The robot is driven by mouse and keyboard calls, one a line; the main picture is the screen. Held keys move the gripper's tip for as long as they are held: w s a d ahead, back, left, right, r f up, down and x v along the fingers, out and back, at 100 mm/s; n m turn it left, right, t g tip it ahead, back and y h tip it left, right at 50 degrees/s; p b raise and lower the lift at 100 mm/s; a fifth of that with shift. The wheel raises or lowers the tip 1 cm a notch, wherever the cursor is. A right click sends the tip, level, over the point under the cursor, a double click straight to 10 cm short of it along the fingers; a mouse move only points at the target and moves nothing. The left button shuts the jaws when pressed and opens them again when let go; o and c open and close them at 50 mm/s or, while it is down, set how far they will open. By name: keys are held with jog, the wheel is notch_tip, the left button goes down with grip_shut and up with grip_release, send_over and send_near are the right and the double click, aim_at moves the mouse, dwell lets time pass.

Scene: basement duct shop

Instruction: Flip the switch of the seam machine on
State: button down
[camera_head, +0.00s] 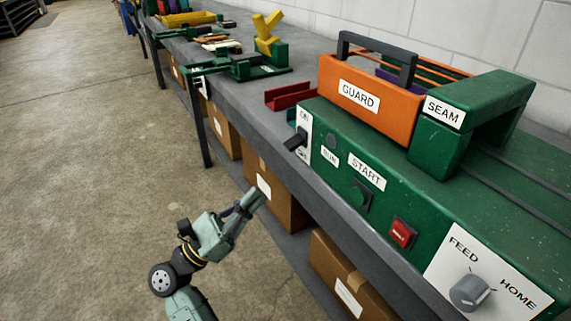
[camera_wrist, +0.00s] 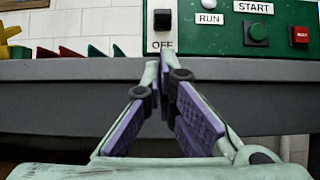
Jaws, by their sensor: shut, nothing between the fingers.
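The seam machine (camera_head: 400,190) is a long green housing on the bench, with a white ON/OFF switch plate (camera_head: 304,122) at its left front end. A black switch lever (camera_head: 295,141) sticks out from the plate, near the OFF marking. In the wrist view the lever (camera_wrist: 162,19) shows end-on above the word OFF; the ON marking is out of frame. My gripper (camera_head: 257,194) is shut and empty, in front of the bench and below the switch. In the wrist view its fingertips (camera_wrist: 158,62) meet just under the plate, apart from the lever.
The machine front also carries a green START button (camera_head: 359,195), a red button (camera_head: 402,233) and a grey FEED/HOME knob (camera_head: 469,293). An orange guard (camera_head: 368,105) sits on top. Cardboard boxes (camera_head: 275,195) stand under the bench. The floor at left is clear.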

aim_at(295, 142)
jog(key=shift+r, duration=0.1)
jog(key=shift+p+x, duration=2.25)
jog(key=shift+x, duration=2.75)
jog(key=shift+a, duration=0.1)
